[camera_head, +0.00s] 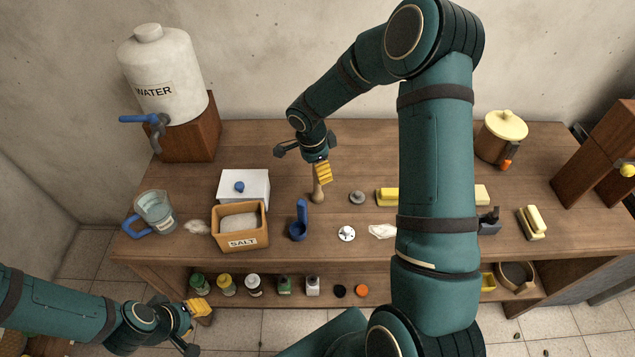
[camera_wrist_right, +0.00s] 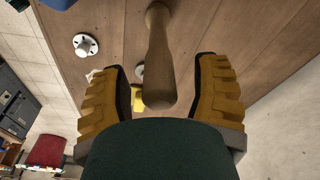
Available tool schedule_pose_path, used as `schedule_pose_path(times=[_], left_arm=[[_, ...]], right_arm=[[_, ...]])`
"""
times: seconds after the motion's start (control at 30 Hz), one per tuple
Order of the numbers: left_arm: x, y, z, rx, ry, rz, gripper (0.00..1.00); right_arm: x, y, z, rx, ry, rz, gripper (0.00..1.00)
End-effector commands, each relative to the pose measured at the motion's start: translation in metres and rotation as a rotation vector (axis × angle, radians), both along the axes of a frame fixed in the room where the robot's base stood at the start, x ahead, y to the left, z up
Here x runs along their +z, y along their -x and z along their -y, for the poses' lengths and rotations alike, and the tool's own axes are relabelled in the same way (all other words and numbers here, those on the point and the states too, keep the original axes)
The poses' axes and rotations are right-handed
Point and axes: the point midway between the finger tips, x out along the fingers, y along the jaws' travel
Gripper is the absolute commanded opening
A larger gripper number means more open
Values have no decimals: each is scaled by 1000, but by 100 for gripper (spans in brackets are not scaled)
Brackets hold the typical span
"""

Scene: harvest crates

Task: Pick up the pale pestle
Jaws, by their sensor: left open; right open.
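The pale pestle (camera_head: 318,193) is a tan wooden stick with a rounded end, near the middle of the table in the head view. It also shows in the right wrist view (camera_wrist_right: 158,62), between the two yellow fingers. My right gripper (camera_head: 323,172) is open just over the pestle's upper end. In the right wrist view (camera_wrist_right: 165,75) a gap shows on both sides of the pestle. My left gripper (camera_head: 199,307) is open and empty in front of the table at the lower left, far from the pestle.
A grey round weight-like piece (camera_head: 357,198), a blue scoop (camera_head: 299,222) and a white knobbed piece (camera_head: 347,233) lie near the pestle. The salt box (camera_head: 241,242) and white lidded box (camera_head: 262,184) stand to its left. My right arm hides part of the table's right side.

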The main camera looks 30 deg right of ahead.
Motion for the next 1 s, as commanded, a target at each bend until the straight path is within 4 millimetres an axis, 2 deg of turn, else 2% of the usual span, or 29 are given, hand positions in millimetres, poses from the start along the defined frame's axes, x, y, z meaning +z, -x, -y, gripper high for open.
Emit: schedule_pose_path(times=[0.23,0.37,0.4,0.87,1.0], left_arm=[[0,0,0,0,0,0,35],[0,0,0,0,0,0,35],[0,0,0,0,0,0,35],[0,0,0,0,0,0,35],[-1,0,0,0,0,0,35]], right_arm=[[-1,0,0,-1,0,1,60],[-1,0,0,-1,0,1,15],[-1,0,0,-1,0,1,1],[-1,0,0,0,0,-1,0],[10,0,0,-1,1,1,0]])
